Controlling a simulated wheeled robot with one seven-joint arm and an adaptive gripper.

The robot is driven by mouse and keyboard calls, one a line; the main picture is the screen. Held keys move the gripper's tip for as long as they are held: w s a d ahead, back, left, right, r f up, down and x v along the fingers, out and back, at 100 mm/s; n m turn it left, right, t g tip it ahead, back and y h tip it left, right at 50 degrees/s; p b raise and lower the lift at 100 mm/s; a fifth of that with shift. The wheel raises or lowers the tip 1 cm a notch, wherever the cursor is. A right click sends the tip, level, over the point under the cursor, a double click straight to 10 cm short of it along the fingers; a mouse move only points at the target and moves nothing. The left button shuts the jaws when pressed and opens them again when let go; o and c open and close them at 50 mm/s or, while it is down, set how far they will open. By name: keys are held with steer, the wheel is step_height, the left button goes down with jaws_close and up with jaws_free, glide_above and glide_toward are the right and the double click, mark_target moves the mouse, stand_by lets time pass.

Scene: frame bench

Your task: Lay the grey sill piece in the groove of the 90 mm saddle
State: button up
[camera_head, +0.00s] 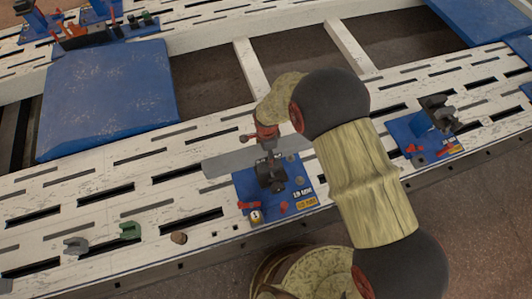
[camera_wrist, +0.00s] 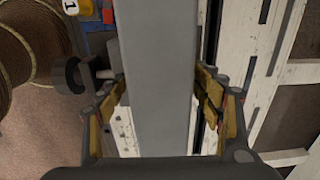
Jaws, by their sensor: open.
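The grey sill piece (camera_head: 228,163) is a long flat bar lying across the back of a blue saddle fixture (camera_head: 297,186) in the head view. The fixture's labels are too small to read surely. My gripper (camera_head: 268,160) is over the bar at this fixture. In the wrist view the bar (camera_wrist: 158,75) runs lengthwise between the fingers of my open gripper (camera_wrist: 160,85), one finger on each side. I cannot tell whether the fingers touch it. A dark clamp (camera_wrist: 75,75) stands beside the bar. The groove is hidden, so I cannot tell whether the bar is seated.
A second blue fixture (camera_head: 420,138) with a dark clamp stands to the right. A grey bracket (camera_head: 76,245), a green bracket (camera_head: 129,230) and a brown plug (camera_head: 179,238) lie on the slotted white bench (camera_head: 110,185). A large blue pad (camera_head: 108,95) is at the left.

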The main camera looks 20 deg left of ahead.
steer(key=c, duration=0.3)
jaws_close()
stand_by(0.7)
steer(key=shift+w+a+r, duration=0.15)
steer(key=shift+r, duration=0.05)
